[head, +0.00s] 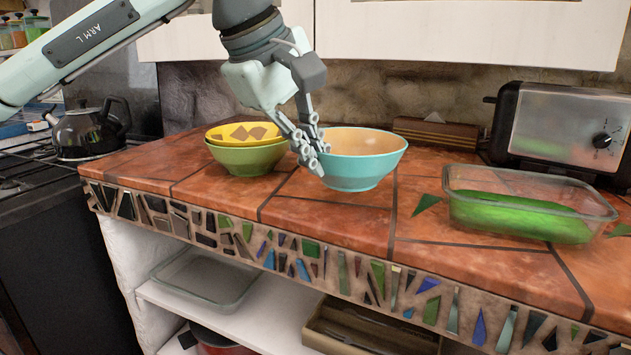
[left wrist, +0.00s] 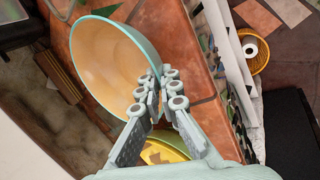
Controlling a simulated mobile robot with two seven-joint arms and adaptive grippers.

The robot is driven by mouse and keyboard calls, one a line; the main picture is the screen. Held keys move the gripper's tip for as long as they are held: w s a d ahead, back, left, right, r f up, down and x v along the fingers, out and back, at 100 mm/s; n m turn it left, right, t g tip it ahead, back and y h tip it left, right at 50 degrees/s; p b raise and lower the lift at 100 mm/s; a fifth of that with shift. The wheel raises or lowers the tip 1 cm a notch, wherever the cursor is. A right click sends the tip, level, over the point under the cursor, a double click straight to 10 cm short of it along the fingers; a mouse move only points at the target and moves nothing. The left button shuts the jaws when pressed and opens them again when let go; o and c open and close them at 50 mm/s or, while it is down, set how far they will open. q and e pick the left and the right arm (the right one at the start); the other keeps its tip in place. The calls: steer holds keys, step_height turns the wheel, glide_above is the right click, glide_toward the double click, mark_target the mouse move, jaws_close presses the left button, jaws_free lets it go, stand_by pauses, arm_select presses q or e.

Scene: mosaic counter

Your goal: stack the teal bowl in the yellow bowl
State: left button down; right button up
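The teal bowl (head: 360,172) is upright at the middle of the counter, its pale orange inside showing. It fills the upper left of the left wrist view (left wrist: 100,70). My left gripper (head: 313,150) is at its left rim, fingers close together with the rim between them; the fingertips (left wrist: 158,88) also show in the left wrist view. I cannot tell if the bowl is slightly off the counter. The yellow bowl (head: 240,133), with a brown pattern, sits inside a green bowl (head: 250,160) to the left. My right gripper is not in view.
A clear glass dish (head: 470,212) with something green in it stands at the right, before a toaster (head: 560,130). A wooden box (head: 440,135) is behind the teal bowl. The counter's mosaic front edge (head: 330,275) is near. A kettle (head: 88,130) stands far left.

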arm_select(q)
steer(key=shift+f, duration=2)
steer(key=shift+f, duration=0.1)
steer(key=c, duration=1.7)
jaws_free()
